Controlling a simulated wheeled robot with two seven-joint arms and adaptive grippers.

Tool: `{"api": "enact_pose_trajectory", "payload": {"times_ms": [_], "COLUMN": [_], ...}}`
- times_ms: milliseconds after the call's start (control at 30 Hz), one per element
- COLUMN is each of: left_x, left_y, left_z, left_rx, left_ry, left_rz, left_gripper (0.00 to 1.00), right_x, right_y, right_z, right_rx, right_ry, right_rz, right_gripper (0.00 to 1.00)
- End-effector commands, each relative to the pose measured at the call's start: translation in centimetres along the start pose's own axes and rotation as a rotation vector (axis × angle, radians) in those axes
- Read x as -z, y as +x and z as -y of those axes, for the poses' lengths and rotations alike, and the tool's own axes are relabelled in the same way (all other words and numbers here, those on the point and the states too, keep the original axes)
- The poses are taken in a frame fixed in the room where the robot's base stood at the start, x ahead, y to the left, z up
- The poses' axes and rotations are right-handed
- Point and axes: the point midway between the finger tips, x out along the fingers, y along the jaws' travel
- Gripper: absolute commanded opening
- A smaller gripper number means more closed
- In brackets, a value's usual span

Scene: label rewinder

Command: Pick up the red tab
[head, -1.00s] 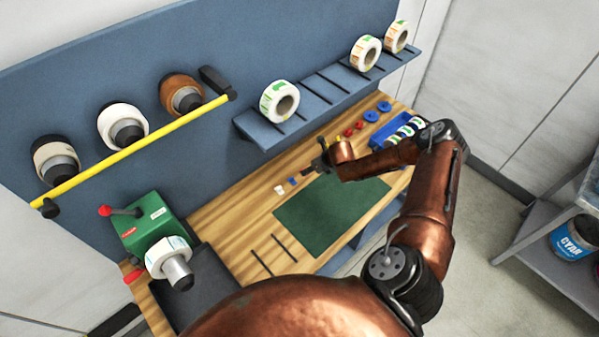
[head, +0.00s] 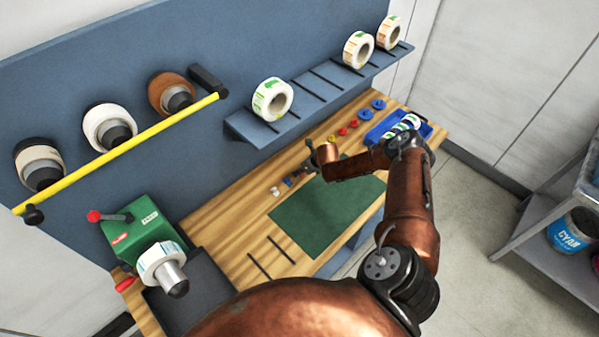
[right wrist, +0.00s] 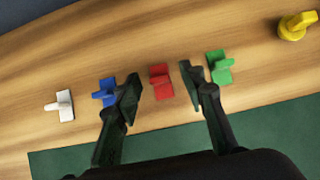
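The red tab (right wrist: 161,83) lies on the wooden bench in the right wrist view, between the blue tab (right wrist: 103,92) and the green tab (right wrist: 221,67). My right gripper (right wrist: 160,88) is open, with one finger on each side of the red tab. No contact with the red tab shows. The left finger is close to the blue tab and partly overlaps it in view; the right finger is close to the green tab. In the head view my right gripper (head: 309,164) is over the back of the bench and hides the red tab. My left gripper is not in view.
A white tab (right wrist: 61,106) lies left of the blue one. A yellow knob-like piece (right wrist: 297,25) is at upper right. A green mat (head: 325,210) lies in front of the tabs. A blue bin (head: 425,131) with rolls stands at the right; a shelf (head: 315,97) overhangs the back.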

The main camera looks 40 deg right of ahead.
Motion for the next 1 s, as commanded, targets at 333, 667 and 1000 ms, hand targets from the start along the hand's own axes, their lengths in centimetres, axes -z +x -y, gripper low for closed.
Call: {"api": "enact_pose_trajectory", "payload": {"times_ms": [333,667,1000], "left_x": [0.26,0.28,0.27], "left_y": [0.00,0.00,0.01], "left_z": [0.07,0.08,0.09], "left_rx": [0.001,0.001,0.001], "left_ry": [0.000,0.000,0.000], "left_rz": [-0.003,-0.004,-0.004], "left_gripper": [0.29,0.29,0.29], "right_x": [-0.04,-0.04,-0.21], "right_y": [-0.03,-0.04,-0.21], "right_z": [0.01,0.00,0.02], "right_rx": [0.000,0.000,0.000], "right_ry": [0.000,0.001,0.000], "right_rz": [0.000,0.000,0.001], "right_gripper": [0.27,0.09,0.09]}}
